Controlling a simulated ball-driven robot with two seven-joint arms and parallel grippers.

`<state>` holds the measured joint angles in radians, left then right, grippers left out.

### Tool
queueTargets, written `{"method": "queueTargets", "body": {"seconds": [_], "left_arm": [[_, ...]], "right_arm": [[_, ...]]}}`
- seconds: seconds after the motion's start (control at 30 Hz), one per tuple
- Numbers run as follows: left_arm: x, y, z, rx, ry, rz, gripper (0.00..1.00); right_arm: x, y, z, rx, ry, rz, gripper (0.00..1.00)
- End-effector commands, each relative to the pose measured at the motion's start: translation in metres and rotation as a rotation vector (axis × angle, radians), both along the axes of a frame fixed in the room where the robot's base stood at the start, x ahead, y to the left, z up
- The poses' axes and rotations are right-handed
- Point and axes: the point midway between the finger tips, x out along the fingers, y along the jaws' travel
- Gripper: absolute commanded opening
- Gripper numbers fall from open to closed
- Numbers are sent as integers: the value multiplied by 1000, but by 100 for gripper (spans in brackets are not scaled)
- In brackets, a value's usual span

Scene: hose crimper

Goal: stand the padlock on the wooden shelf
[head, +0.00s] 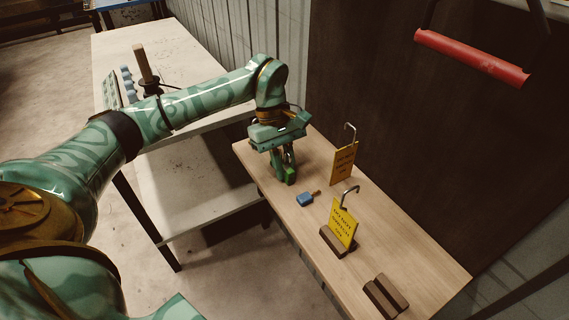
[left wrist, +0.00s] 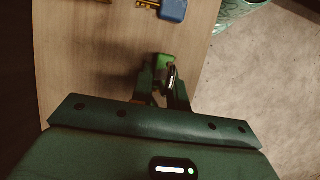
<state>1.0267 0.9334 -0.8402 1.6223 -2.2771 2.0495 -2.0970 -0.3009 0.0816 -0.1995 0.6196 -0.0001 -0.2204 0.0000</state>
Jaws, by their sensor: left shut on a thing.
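My left gripper (head: 285,173) is shut on a green padlock (head: 290,176) at the far left part of the wooden shelf (head: 390,235). In the left wrist view the green padlock (left wrist: 163,62) sits between the two fingertips (left wrist: 165,80), with a bit of its metal shackle showing between the fingers. The padlock is low, at or just above the shelf top; I cannot tell whether it touches. The fingers hide part of it. My right gripper is not seen.
A blue-headed key (head: 306,198) lies on the shelf near the padlock. Yellow tags with metal hooks (head: 344,163) (head: 343,224) stand further right, one in a dark wooden holder (head: 337,243). An empty-looking dark holder (head: 385,297) is nearer. A red bar (head: 472,57) hangs upper right.

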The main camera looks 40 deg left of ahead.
Motion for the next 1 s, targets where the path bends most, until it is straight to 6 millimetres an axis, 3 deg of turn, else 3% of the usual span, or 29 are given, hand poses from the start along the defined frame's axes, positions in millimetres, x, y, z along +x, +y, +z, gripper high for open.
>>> {"method": "queueTargets", "body": {"seconds": [0.03,0.07,0.1,0.13,0.47,0.57,0.8,1.0], "left_arm": [[0,0,-2,0,0,0,0],[0,0,-2,0,0,0,24],[0,0,-1,0,0,0,36],[0,0,-1,0,0,0,38],[0,0,4,1,-1,0,38],[3,6,19,2,-5,2,38],[11,25,74,2,-7,4,38],[15,37,106,1,-4,3,38]], "right_arm": [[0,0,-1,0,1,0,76],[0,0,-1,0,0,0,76],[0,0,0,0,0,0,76],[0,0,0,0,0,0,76],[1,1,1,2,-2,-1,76],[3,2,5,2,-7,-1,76],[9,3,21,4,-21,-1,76],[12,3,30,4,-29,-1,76]]}}
